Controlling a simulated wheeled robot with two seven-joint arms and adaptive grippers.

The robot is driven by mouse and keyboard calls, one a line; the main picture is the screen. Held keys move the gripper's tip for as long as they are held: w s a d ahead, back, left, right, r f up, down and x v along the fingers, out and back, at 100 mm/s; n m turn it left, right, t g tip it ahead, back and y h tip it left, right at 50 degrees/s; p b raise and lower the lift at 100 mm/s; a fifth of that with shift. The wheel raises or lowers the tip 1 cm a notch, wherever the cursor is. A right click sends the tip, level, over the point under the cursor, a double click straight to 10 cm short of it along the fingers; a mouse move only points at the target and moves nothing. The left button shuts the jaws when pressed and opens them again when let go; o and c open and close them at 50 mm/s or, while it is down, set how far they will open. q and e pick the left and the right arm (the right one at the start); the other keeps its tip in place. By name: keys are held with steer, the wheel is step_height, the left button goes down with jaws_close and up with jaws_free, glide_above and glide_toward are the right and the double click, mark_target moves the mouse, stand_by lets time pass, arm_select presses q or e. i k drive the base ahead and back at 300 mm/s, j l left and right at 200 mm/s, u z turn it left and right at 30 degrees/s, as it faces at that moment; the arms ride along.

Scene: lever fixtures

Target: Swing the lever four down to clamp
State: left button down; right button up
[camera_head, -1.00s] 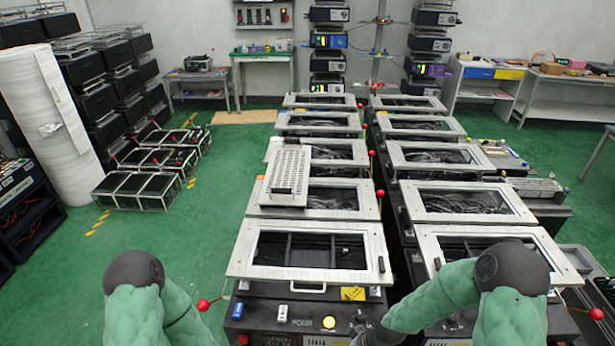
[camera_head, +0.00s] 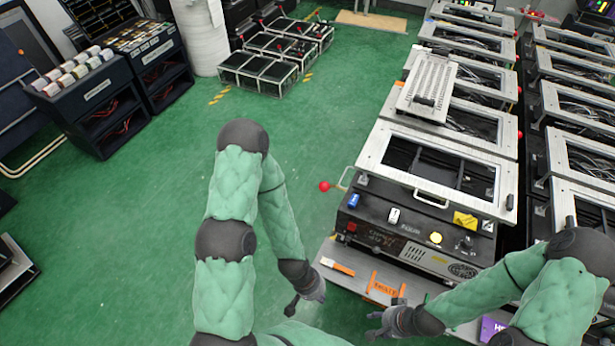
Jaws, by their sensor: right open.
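The lever with a red ball knob (camera_head: 325,186) sticks out on the left side of the nearest fixture (camera_head: 405,232), whose black front panel bears a label that seems to read FOUR. The knob is at about the height of the fixture's top, left of its silver frame lid (camera_head: 440,168). My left gripper (camera_head: 304,303) hangs over the floor, below and in front of the knob and apart from it; its fingers are too small to judge. My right gripper (camera_head: 371,325) is open and empty near the front edge of the fixture's bench, pointing left.
A grey ledge (camera_head: 352,283) with orange-marked items runs before the fixture. More framed fixtures (camera_head: 470,80) stand behind and to the right. The green floor (camera_head: 150,220) at left is clear.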

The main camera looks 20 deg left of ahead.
mark_target(324, 186)
steer(key=k+j, duration=0.1)
steer(key=j, duration=0.2)
steer(key=k+j, duration=0.1)
steer(key=j, duration=0.25)
steer(key=k+j, duration=0.1)
steer(key=j, duration=0.2)
steer(key=k+j, duration=0.15)
steer(key=j, duration=0.2)
steer(key=i+z, duration=0.05)
